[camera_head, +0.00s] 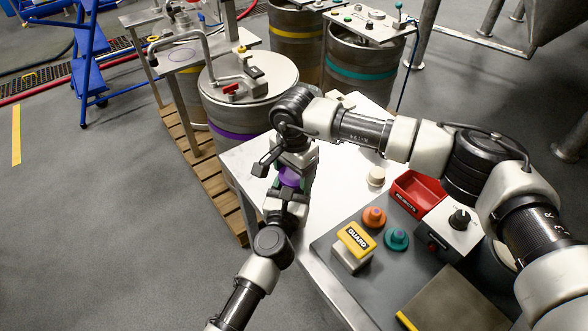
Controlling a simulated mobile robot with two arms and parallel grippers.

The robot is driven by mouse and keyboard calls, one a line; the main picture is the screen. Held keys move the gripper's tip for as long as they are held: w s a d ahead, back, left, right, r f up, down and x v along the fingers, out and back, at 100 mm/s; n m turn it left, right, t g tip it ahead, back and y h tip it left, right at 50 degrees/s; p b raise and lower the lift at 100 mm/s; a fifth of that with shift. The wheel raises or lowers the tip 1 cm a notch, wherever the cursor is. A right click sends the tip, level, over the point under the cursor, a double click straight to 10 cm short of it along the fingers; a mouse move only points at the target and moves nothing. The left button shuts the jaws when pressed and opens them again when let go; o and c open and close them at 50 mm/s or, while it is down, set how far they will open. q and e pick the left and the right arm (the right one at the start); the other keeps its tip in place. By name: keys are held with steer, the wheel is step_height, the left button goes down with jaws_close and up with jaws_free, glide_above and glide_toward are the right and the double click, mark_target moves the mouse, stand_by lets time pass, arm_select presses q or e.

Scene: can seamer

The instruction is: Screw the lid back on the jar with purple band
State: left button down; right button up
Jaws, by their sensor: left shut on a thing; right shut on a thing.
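The jar with the purple band (289,178) is above the left end of the metal table, between my two grippers. Only a small purple patch shows. My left gripper (287,197) comes up from below and is shut on the jar. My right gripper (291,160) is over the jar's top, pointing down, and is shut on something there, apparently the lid. The lid is hidden by the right gripper, so I cannot tell how it sits on the jar.
On the table (243,158) stand a cream round piece (376,176), an orange piece (374,217), a teal piece (396,239), a yellow GUARD block (354,242), a red rejects bin (418,194) and a control box with a black knob (459,219). A purple-banded drum (233,145) stands behind.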

arm_select(q)
steer(key=shift+d, duration=0.1)
arm_select(e)
steer(key=shift+m, duration=0.6)
steer(key=o, duration=0.9)
steer(key=shift+o, duration=0.6)
arm_select(q)
steer(key=shift+a, duration=0.2)
